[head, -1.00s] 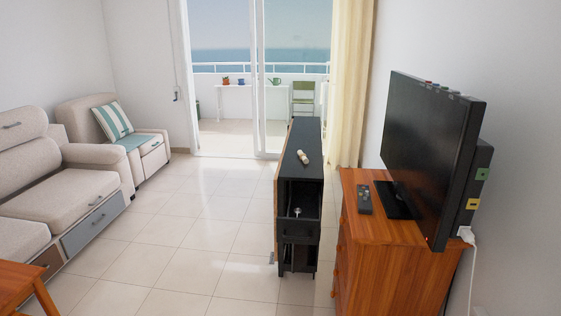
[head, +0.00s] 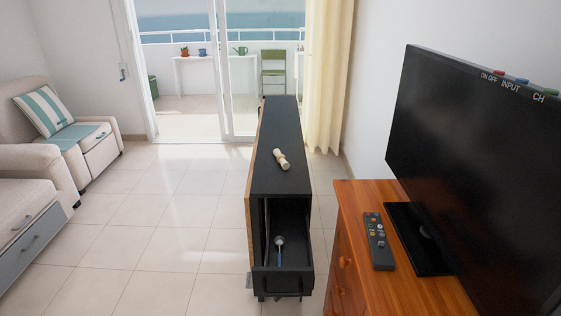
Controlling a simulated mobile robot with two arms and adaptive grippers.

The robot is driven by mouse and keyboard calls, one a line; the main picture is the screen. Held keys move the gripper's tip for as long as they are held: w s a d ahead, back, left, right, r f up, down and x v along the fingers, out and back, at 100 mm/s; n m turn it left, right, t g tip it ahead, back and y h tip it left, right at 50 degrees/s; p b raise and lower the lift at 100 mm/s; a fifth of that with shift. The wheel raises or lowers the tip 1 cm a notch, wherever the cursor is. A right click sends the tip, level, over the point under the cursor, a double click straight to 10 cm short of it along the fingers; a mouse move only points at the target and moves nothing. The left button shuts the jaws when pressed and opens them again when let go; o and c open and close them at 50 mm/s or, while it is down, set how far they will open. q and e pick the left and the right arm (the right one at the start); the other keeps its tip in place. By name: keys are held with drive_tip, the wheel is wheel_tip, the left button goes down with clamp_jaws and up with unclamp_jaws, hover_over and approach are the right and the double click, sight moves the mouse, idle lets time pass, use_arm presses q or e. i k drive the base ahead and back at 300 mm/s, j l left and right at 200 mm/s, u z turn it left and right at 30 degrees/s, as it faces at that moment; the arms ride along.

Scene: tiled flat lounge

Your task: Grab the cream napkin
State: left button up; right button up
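A small cream roll, which looks like the cream napkin (head: 282,159), lies on top of the narrow black cabinet (head: 284,178) in the middle of the head view. A band seems to go around its middle. It lies slightly tilted across the black top, with clear surface in front of and behind it. Neither of my grippers shows in the head view.
The cabinet's near end has an open drawer or compartment holding a utensil (head: 279,248). A wooden dresser (head: 348,222) with a remote (head: 377,241) and a TV (head: 480,160) stands at right. Sofas (head: 28,210) stand at left. Tiled floor (head: 165,235) left of the cabinet is clear.

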sight(280, 157)
drive_tip(key=i+j+z, duration=0.25)
drive_tip(key=i+j, duration=0.7)
drive_tip(key=j, duration=0.15)
